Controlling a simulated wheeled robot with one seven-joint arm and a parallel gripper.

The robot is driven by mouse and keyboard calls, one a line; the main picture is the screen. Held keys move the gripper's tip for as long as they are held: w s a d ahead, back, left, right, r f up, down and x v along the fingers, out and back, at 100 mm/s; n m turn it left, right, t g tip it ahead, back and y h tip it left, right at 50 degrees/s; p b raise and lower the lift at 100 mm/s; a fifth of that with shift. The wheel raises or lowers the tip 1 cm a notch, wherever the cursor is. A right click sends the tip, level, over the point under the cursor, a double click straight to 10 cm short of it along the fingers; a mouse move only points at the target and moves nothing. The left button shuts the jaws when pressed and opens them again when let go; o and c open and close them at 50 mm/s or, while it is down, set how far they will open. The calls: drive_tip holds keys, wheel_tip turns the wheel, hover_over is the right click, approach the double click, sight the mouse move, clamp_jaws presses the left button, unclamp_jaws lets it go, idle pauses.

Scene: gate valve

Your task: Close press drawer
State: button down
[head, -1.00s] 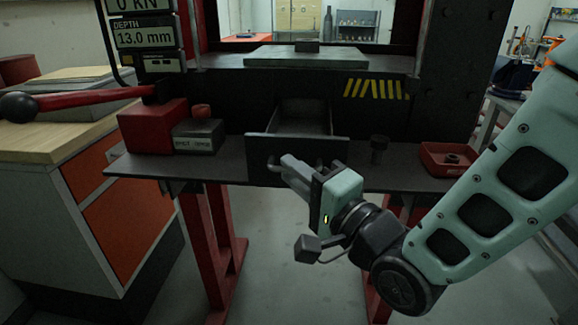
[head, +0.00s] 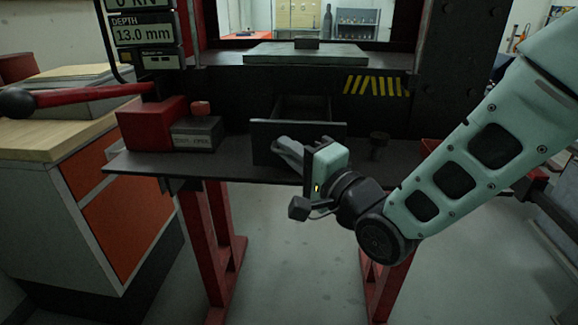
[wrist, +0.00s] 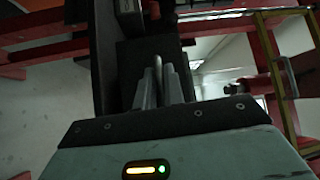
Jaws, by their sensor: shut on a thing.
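The press drawer is a dark box under the press bed, with a grey front panel (head: 262,136). It stands partly open, and a strip of its inside shows above the front. My gripper (head: 283,148) is at the middle of the drawer front, its fingers closed around the handle. The handle itself is mostly hidden by the fingers. In the wrist view the two grey fingers (wrist: 158,85) lie close together against the dark front panel (wrist: 138,62).
The press shelf (head: 235,170) runs under the drawer. A red block (head: 150,126) and grey box (head: 196,133) stand left of it, a dark knob (head: 379,142) right. A red lever (head: 95,96) sticks out left over a cabinet (head: 120,222). My arm covers the right side.

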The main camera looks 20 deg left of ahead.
drive_tip(key=w, duration=0.2)
drive_tip(key=w+a, duration=0.1)
drive_tip(key=w, duration=0.1)
drive_tip(key=shift+w+a+r, duration=0.1)
drive_tip(key=shift+w, duration=0.2)
drive_tip(key=c, duration=1.8)
unclamp_jaws()
drive_tip(key=b+v, duration=0.2)
drive_tip(key=v, duration=1.5)
drive_tip(key=shift+d+b, duration=0.2)
drive_tip(key=shift+b, duration=0.1)
drive_tip(key=shift+s, duration=0.1)
